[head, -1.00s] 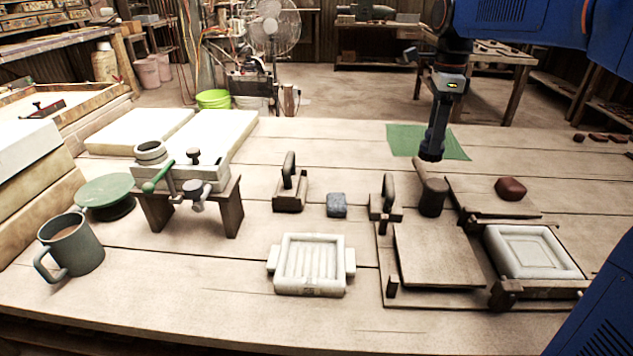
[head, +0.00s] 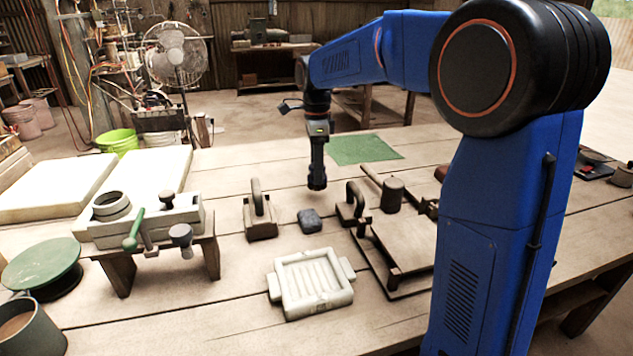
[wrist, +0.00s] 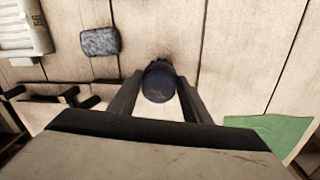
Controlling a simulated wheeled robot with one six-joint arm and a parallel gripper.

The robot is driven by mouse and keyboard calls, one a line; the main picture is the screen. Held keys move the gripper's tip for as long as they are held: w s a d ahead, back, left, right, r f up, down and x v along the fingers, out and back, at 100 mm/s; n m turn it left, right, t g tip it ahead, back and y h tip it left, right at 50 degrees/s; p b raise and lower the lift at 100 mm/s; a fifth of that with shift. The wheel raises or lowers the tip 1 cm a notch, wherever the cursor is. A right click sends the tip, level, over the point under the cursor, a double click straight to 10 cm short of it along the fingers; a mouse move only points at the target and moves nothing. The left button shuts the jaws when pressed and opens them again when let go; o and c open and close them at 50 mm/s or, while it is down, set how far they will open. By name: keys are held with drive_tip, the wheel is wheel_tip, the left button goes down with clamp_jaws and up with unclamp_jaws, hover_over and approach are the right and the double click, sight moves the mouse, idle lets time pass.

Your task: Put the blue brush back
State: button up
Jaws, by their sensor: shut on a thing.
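My gripper (head: 317,182) hangs pointing down over the table, behind the grey-blue block and left of the green mat. In the wrist view my gripper (wrist: 158,100) has its fingers on either side of a dark blue, round-ended thing, which looks like the blue brush (wrist: 158,82). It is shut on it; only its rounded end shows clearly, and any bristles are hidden. In the head view the brush is hard to tell from the dark fingers.
A grey-blue block (head: 309,220) lies between two handled blocks (head: 261,226) (head: 352,213). A white mould (head: 311,284) is in front. A wooden press (head: 410,250) and dark cylinder (head: 393,194) stand right. The green mat (head: 365,149) lies behind. A clamp stand (head: 150,222) is left.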

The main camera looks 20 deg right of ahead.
drive_tip(key=shift+f, duration=1.9)
drive_tip(key=o, duration=1)
drive_tip(key=shift+f, duration=0.1)
drive_tip(key=shift+c, duration=0.2)
drive_tip(key=shift+d, duration=0.1)
drive_tip(key=r, duration=1.2)
drive_tip(key=shift+w+r, duration=0.15)
drive_tip(key=shift+w, duration=0.15)
